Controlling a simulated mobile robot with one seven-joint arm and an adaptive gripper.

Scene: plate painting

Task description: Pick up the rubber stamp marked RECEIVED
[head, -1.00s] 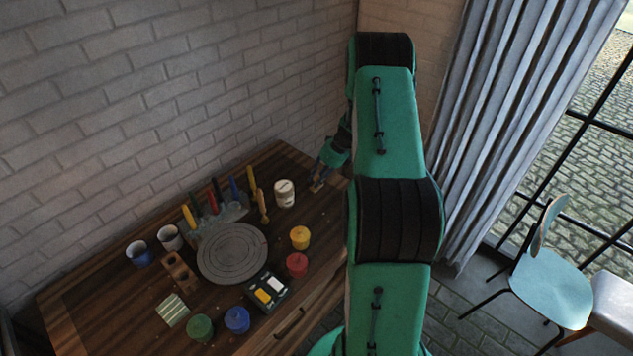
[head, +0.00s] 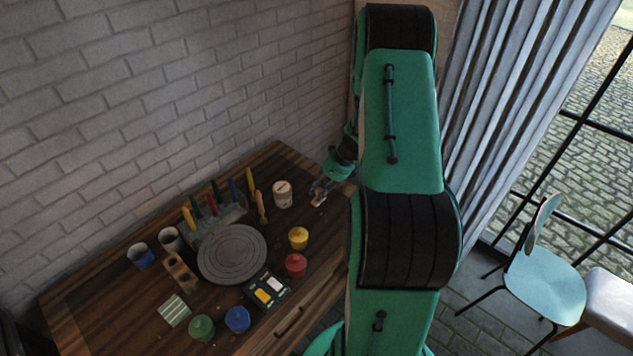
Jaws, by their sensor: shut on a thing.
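My gripper (head: 322,188) is at the far right corner of the wooden table, right of the white lidded jar. It is small in the head view and partly turned away. It is shut on a small brownish thing (head: 317,200) at its tips, held at or just above the table top. This may be the rubber stamp, but its shape is unclear and I cannot read any marking. No other thing marked RECEIVED can be made out.
On the table (head: 85,285) stand a grey turntable (head: 232,254), a rack of coloured tools (head: 215,222), the white jar (head: 283,194), yellow (head: 298,238), red (head: 295,265), blue (head: 237,319) and green (head: 201,328) pots, and a black tray (head: 283,290). A brick wall closes the back.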

